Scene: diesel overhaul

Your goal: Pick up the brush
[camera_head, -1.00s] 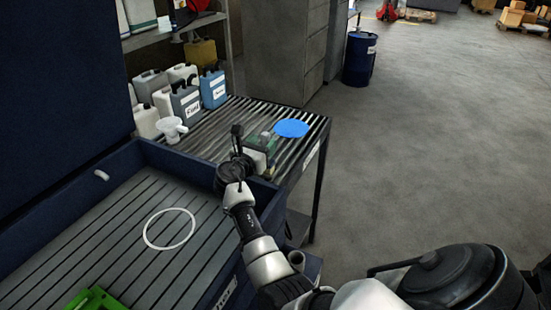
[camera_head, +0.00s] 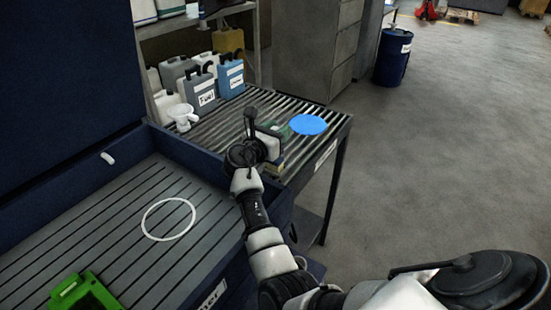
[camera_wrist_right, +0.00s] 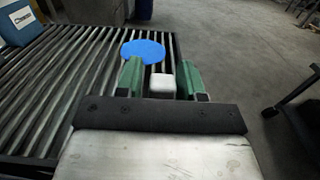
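My right gripper (camera_head: 271,138) is over the near part of the slatted metal bench (camera_head: 226,117). In the right wrist view its two green fingers (camera_wrist_right: 160,66) are apart. A small white block (camera_wrist_right: 162,85) shows between them, close to the right finger with a gap to the left one; I cannot tell whether it is the brush. No brush can be clearly made out, and my gripper hides part of the bench. My left gripper is not in view.
A flat blue disc (camera_head: 309,124) lies on the bench beyond my right gripper. Several jugs and a white funnel (camera_head: 183,116) stand at the back left. A blue-walled tray holds a white ring (camera_head: 147,223) and a green part (camera_head: 82,293).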

